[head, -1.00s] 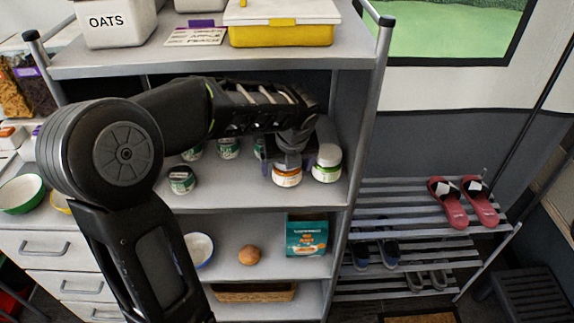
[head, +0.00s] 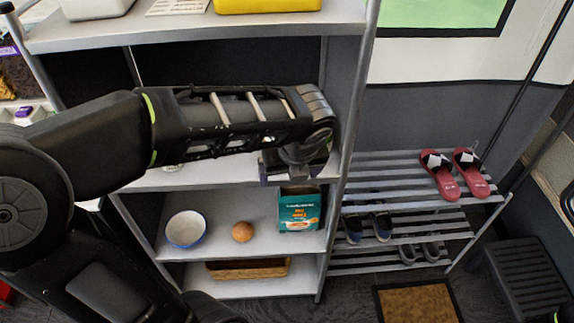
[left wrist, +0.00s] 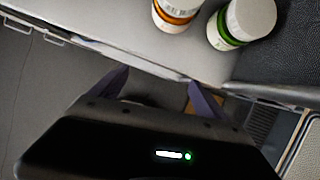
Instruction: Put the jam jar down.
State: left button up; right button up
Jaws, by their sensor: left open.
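In the left wrist view a jar with an orange band (left wrist: 178,12) stands on the grey shelf (left wrist: 130,25). A white-lidded jar with a green band (left wrist: 243,20) stands to its right. I cannot read which is the jam jar; the orange-banded one is where my gripper was earlier. Both jars are hidden behind my arm in the head view. My left gripper (head: 293,170) is at the front edge of the middle shelf. Its two fingers are spread and empty in the left wrist view (left wrist: 158,92), apart from both jars. My right gripper is not in view.
Below, a shelf holds a white bowl with a blue rim (head: 186,230), a brown round item (head: 242,232) and a teal packet (head: 300,213). A basket (head: 248,268) lies lower. A shoe rack (head: 400,215) with red slippers (head: 438,175) stands to the right.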

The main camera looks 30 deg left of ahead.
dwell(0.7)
pick_arm(q)
jog(key=s+d+f+n+g+h, duration=0.1)
jog(key=d+f+n+h, duration=0.2)
jog(key=d+f+n, duration=0.7)
jog(key=s+d+f+n+g+h, duration=0.15)
jog(key=d+f+n+h, duration=0.4)
jog(key=f, duration=0.85)
jog(key=s+d+f+n+y, duration=0.1)
jog(key=s+d+f+n, duration=0.4)
jog(key=s+f+n, duration=0.4)
notch_tip(320, 180, down, 4)
jog(key=n, duration=0.4)
jog(key=shift+s+f, duration=0.15)
jog(key=shift+s, duration=0.15)
